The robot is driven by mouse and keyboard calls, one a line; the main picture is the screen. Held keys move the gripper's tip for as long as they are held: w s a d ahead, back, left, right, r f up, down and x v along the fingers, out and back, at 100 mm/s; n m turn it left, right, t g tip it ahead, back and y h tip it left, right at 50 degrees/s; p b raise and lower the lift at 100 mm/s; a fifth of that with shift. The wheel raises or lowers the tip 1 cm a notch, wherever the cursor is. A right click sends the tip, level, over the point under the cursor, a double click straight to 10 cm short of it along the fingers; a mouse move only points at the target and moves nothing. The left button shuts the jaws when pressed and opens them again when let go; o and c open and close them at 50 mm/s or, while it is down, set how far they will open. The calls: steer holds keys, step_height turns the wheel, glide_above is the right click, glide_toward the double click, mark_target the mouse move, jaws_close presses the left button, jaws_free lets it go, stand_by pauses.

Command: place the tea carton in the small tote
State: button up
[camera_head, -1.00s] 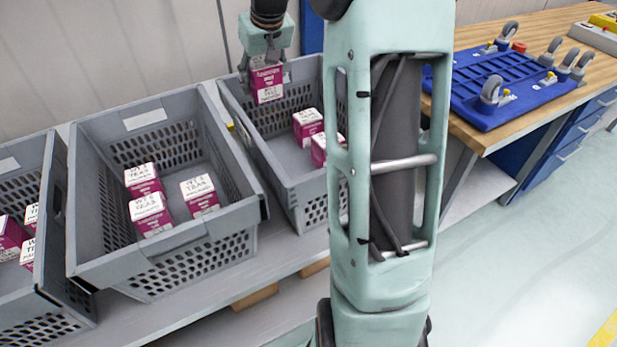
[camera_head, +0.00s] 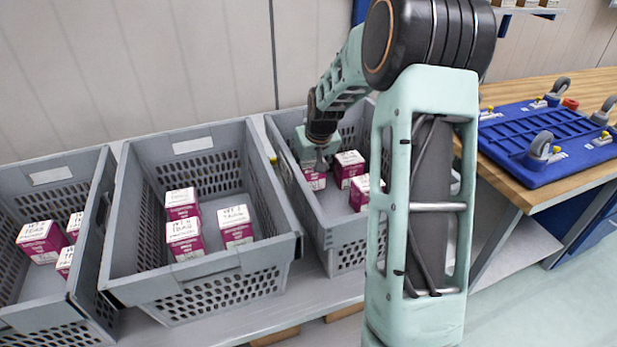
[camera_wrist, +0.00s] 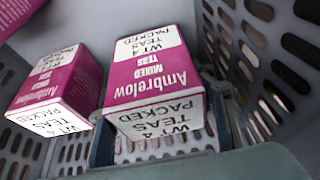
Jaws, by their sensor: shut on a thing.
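My gripper (camera_head: 314,168) is down inside the right grey tote (camera_head: 339,233), shut on a magenta and white tea carton (camera_head: 315,182). In the wrist view this held tea carton (camera_wrist: 150,75) is in the middle, close to the tote's perforated wall. I cannot tell whether its underside touches the tote floor. Two like cartons stand in the same tote: one (camera_head: 349,168) just right of my gripper, and one (camera_head: 359,194) partly hidden by my arm. No tote is labelled as the small one; all the totes in view are grey.
The middle grey tote (camera_head: 222,262) holds three similar cartons, and the left grey tote (camera_head: 88,315) holds three more. The totes stand close together on a grey shelf. A wooden bench (camera_head: 560,185) with a blue caster-wheeled dolly (camera_head: 545,135) is at the right.

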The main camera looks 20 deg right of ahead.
mark_target(312, 161)
steer(key=shift+f, duration=0.95)
steer(key=shift+f, duration=0.15)
steer(key=o, duration=1)
steer(key=shift+s+r, duration=0.1)
steer(key=shift+r, duration=0.45)
steer(key=v, duration=1.1)
steer(key=shift+s, duration=0.15)
